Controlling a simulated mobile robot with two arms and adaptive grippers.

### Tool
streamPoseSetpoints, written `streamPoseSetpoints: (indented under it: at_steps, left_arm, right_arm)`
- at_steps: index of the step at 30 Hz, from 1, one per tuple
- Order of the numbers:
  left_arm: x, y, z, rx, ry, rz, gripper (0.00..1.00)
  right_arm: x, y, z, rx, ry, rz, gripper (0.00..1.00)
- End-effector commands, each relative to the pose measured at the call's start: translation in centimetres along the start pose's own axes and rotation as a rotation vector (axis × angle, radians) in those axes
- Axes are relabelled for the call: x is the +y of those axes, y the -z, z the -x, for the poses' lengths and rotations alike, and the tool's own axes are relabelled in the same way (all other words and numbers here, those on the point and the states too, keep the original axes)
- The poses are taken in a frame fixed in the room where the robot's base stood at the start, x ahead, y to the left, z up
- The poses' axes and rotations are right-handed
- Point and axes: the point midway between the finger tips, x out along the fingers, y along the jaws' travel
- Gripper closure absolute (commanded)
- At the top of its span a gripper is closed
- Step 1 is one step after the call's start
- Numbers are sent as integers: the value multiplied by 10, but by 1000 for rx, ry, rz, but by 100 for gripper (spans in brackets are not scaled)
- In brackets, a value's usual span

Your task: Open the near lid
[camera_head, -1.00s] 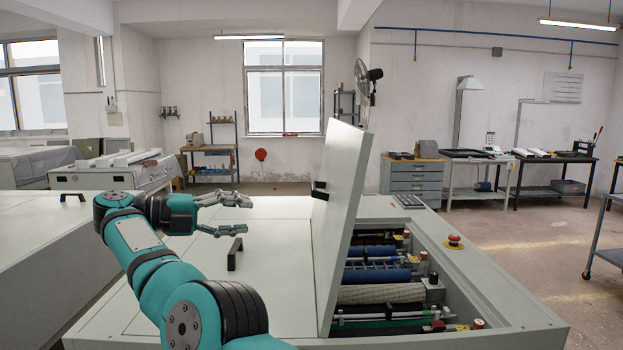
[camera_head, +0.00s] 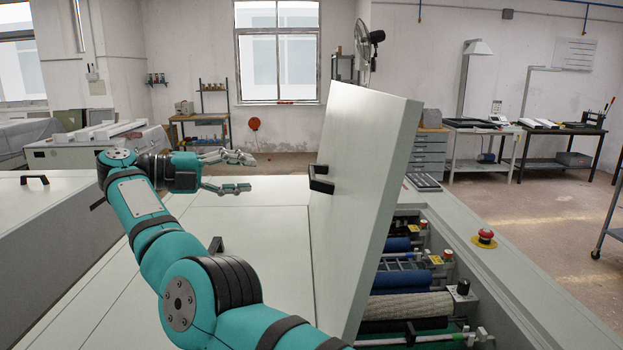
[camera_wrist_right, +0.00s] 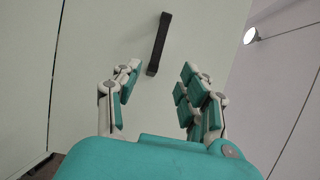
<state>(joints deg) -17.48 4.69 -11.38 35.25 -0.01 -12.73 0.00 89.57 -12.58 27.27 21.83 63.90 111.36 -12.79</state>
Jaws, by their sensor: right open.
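A pale grey-green lid (camera_head: 365,190) stands raised and leaning to the right over the open roller bay. Its black handle (camera_head: 320,180) is on the face turned toward my right gripper. My right gripper (camera_head: 243,173) is open and empty, left of this handle and apart from it. In the right wrist view the gripper (camera_wrist_right: 160,92) has its fingers spread, with a black handle (camera_wrist_right: 159,44) beyond the tips on a pale panel. My left gripper is not in view.
A flat closed panel with a black handle (camera_head: 216,245), partly hidden by my arm, lies left of the raised lid. Blue and pale rollers (camera_head: 410,306) are exposed to its right. A red stop button (camera_head: 485,238) is on the right rim. Another cabinet with a handle (camera_head: 35,179) is at left.

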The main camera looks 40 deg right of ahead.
Motion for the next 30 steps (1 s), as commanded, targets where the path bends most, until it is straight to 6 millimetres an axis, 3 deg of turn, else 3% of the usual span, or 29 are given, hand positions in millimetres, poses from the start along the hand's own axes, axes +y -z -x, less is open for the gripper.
streamPoseSetpoints:
  at_steps: [4, 22, 30]
  left_arm:
    - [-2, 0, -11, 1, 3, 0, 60]
    - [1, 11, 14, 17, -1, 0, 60]
    - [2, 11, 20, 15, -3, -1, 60]
  right_arm:
    - [3, 3, -15, 1, 3, -2, 58]
    - [-3, 2, -128, 3, 5, 1, 58]
    - [-2, 2, -155, 1, 4, 0, 58]
